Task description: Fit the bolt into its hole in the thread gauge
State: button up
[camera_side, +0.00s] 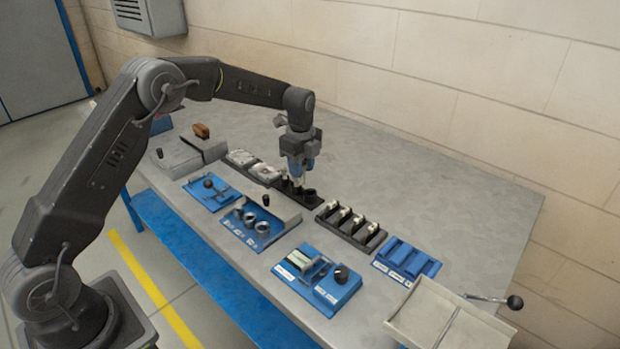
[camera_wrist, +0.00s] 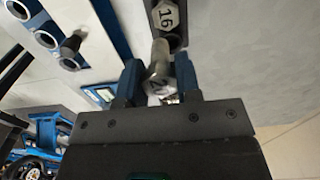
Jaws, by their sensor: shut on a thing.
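My gripper (camera_wrist: 158,85) has its blue fingers shut on a metal bolt (camera_wrist: 160,56). The bolt's hex head faces the wrist camera; its number is hard to read. The shank points away from the camera, near a dark round opening (camera_wrist: 176,42) in a black block (camera_wrist: 183,12); I cannot tell whether it enters it. A hex head marked 16 (camera_wrist: 166,17) sits in that block. In the side view my gripper (camera_side: 298,178) is low over the black block (camera_side: 312,202), and the bolt is mostly hidden. I cannot tell for sure which fixture is the thread gauge.
A blue fixture with grey rings (camera_side: 249,228) stands in front of the black block. A black rack with several slots (camera_side: 350,226) and a blue rack (camera_side: 407,260) stand to the right. A tray with a lever (camera_side: 440,315) is at the front right. The bench's back is clear.

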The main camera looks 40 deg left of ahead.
jog(key=s+a+r, duration=0.4)
jog(key=a+r, duration=0.1)
jog(key=a, duration=0.2)
jog(key=s+d+f, duration=0.2)
jog(key=s+d, duration=0.8)
jog(key=s, duration=0.2)
jog(key=shift+a+f, duration=0.15)
jog(key=shift+f, duration=1.05)
jog(key=shift+a+f, duration=0.1)
jog(key=shift+f, duration=1.1)
jog(key=shift+f, duration=1.15)
jog(key=o, duration=1.1)
notch_tip(320, 180, up, 7)
jog(key=shift+r, duration=0.1)
